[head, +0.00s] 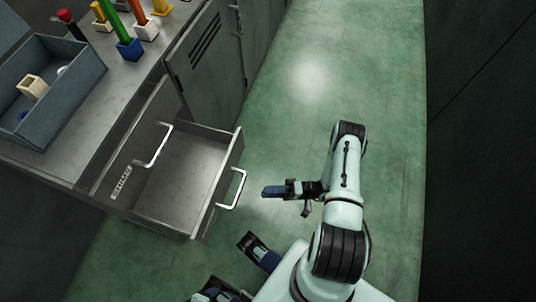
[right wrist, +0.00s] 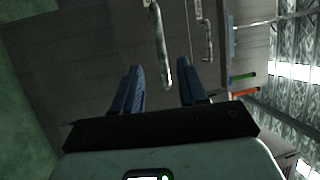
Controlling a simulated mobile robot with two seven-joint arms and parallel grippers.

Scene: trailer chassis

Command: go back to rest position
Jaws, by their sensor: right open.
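My right gripper (head: 268,191) is over the green floor, a short way right of the pulled-out drawer's handle.
The grey drawer (head: 221,184) stands open and looks empty; its metal handle (head: 240,190) faces my right gripper. A workbench (head: 117,85) at upper left bears a blue-grey bin (head: 85,85) and colored pegs in small cups. Green floor (head: 390,60) is clear at upper right.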

